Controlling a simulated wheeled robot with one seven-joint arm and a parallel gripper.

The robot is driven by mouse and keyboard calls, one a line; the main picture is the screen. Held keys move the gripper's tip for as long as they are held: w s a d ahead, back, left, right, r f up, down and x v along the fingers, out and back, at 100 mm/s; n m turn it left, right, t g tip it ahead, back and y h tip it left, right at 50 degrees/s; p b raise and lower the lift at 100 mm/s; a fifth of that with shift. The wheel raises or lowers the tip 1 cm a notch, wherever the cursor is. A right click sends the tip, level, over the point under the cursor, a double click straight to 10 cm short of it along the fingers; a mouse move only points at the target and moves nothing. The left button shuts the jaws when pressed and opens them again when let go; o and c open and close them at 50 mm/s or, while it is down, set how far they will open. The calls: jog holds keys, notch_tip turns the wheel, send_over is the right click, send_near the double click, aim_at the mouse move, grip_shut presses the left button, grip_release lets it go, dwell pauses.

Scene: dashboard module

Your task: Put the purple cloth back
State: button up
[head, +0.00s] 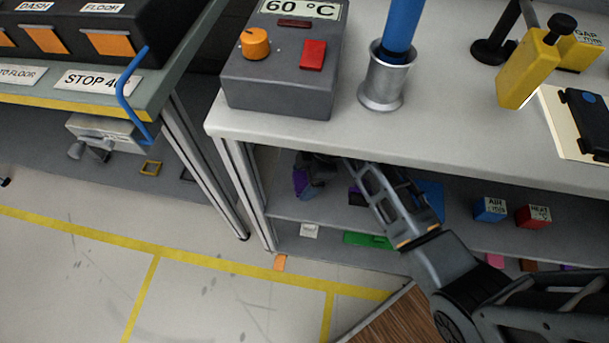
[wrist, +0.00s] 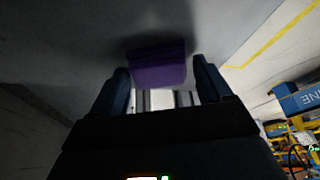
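The purple cloth (head: 300,182) shows at the left end of the upper shelf under the light grey bench, partly covered by my gripper (head: 313,174). In the wrist view the purple cloth (wrist: 158,68) is a folded block at the fingertips, against a grey surface with a dark shadow around it. My gripper (wrist: 160,82) has its two dark blue fingers wide apart, one on each side of the cloth. A narrow gap shows at the right finger; contact at the left finger cannot be told.
My arm reaches under the bench top (head: 450,138), close to its front edge and left leg (head: 240,185). Blue (head: 489,209) and red (head: 533,216) boxes stand further right on the shelf. A metal cup (head: 386,82) holding a blue cylinder stands above. Yellow-lined floor lies left.

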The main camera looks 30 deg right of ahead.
aim_at(306, 179)
jog(key=shift+o, duration=1)
jog(key=shift+f+b, duration=0.2)
jog(key=shift+b, duration=0.1)
jog(key=v, duration=0.3)
jog(key=shift+s+d+r, duration=0.1)
jog(key=shift+d+r, duration=0.05)
jog(key=shift+d, duration=0.2)
jog(key=s+d, duration=0.2)
jog(key=d, duration=0.4)
jog(key=s+d, duration=0.3)
jog(key=d, duration=0.2)
jog(key=s+d, duration=0.2)
jog(key=d, duration=0.4)
jog(key=shift+s+d, duration=0.2)
jog(key=shift+d, duration=0.15)
jog(key=shift+s, duration=0.1)
